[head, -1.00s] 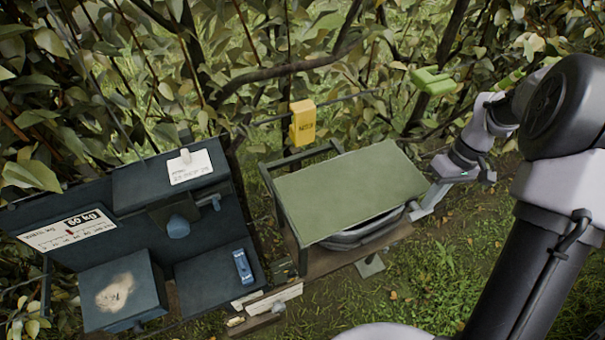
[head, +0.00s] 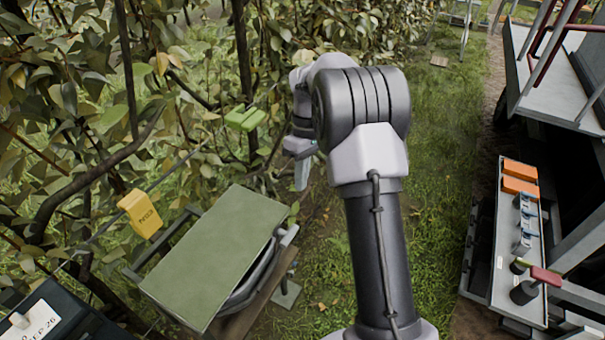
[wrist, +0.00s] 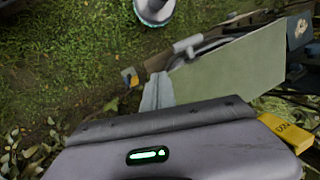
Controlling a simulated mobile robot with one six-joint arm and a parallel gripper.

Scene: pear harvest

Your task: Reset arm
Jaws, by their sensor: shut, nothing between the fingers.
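My arm stands upright in the middle of the head view and bends over at the top. My gripper (head: 302,174) hangs down on the left side of the arm, fingers pointing at the ground, near the foliage. In the wrist view the gripper (wrist: 157,92) shows its fingers together with nothing between them. It is apart from the green-topped stand (head: 216,250), which is to its lower left in the head view. The green top also shows in the wrist view (wrist: 235,78), to the right of the fingers.
A yellow tag box (head: 141,212) and a green clip (head: 245,118) hang by the branches at left. A dark case (head: 65,322) is at bottom left. A rack with a narrow tool tray (head: 517,255) stands at right. Grass between arm and rack is clear.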

